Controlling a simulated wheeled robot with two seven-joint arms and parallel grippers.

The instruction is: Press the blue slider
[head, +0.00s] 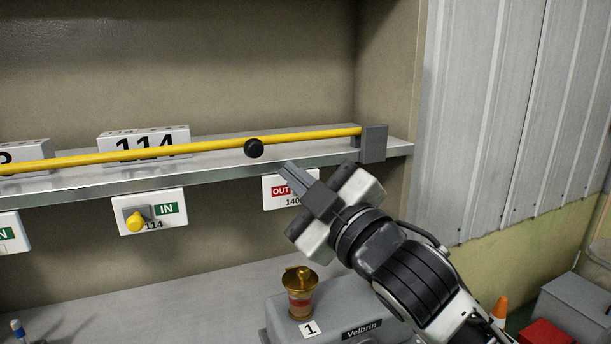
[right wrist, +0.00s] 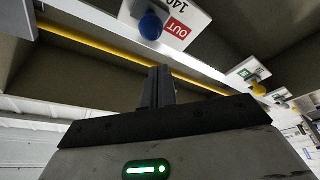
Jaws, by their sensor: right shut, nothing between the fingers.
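The blue slider (right wrist: 151,26) shows as a round blue knob on the white panel marked OUT and 140 (right wrist: 183,18) in the right wrist view. The same panel (head: 277,202) shows under the shelf edge in the head view, where my right gripper hides the knob. My right gripper (head: 288,170) is shut and empty, its fingers pointing up and left in front of that panel. In the right wrist view its fingertips (right wrist: 158,76) are below the blue knob in the picture and look apart from it. My left gripper is not in view.
A yellow knob (head: 137,221) sits on the IN panel to the left. A brass-topped device (head: 300,291) stands below on a grey box.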

